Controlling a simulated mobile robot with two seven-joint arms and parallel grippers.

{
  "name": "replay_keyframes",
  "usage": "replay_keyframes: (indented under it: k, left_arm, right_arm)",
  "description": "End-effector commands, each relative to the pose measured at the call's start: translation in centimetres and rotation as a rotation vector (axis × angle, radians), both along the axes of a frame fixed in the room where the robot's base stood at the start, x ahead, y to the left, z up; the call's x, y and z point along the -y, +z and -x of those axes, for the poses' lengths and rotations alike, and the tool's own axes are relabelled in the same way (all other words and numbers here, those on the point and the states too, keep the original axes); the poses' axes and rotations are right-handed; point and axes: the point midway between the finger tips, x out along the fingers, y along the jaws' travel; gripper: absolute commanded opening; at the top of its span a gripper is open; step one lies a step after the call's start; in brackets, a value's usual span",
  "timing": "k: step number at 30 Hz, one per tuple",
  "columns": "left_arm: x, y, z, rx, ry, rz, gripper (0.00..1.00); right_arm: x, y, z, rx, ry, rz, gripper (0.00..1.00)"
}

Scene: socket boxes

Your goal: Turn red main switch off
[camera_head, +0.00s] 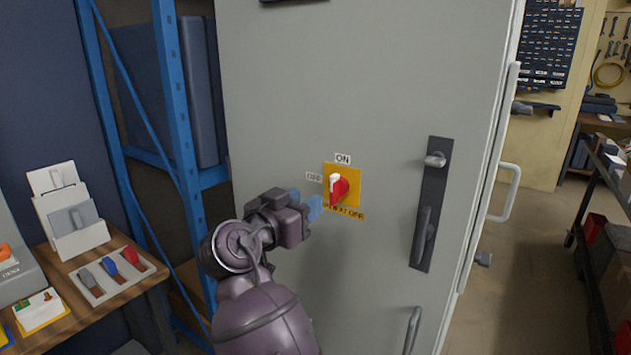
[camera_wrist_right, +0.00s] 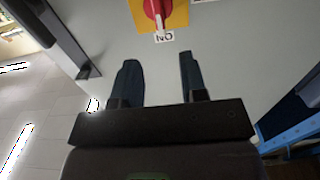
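The red main switch (camera_head: 341,188) is a round red knob with a white-tipped handle on a yellow plate (camera_head: 354,177), mounted on a grey cabinet door. The white tip points up toward the ON label (camera_head: 342,159). Another label (camera_head: 314,177) sits left of the plate. In the right wrist view the red knob (camera_wrist_right: 157,8) is at the top edge, partly cut off. My right gripper (camera_head: 314,206) is just left of and below the switch. In the right wrist view its fingers (camera_wrist_right: 158,75) are apart with nothing between them. My left gripper is not in view.
A black door handle (camera_head: 424,225) is on the cabinet (camera_head: 290,90) right of the switch. A blue shelf frame (camera_head: 178,110) stands left of the cabinet. A wooden table (camera_head: 110,295) with a tool tray is at lower left. The door surface around the switch is mostly bare.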

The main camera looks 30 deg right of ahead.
Motion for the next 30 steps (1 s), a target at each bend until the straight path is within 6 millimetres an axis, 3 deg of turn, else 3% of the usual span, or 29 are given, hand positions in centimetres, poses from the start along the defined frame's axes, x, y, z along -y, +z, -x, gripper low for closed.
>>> replay_keyframes:
  k: [5, 21, 30]
  left_arm:
    - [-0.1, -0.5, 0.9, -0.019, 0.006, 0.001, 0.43]
    - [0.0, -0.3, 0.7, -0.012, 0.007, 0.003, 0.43]
    - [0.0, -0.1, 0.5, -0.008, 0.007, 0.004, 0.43]
  right_arm:
    - [1.1, 0.1, -0.5, 0.013, 0.001, -0.003, 0.39]
    - [8.7, 0.1, -3.7, 0.01, 0.005, -0.001, 0.39]
    - [9.9, 0.0, -4.2, 0.01, 0.006, -0.003, 0.39]
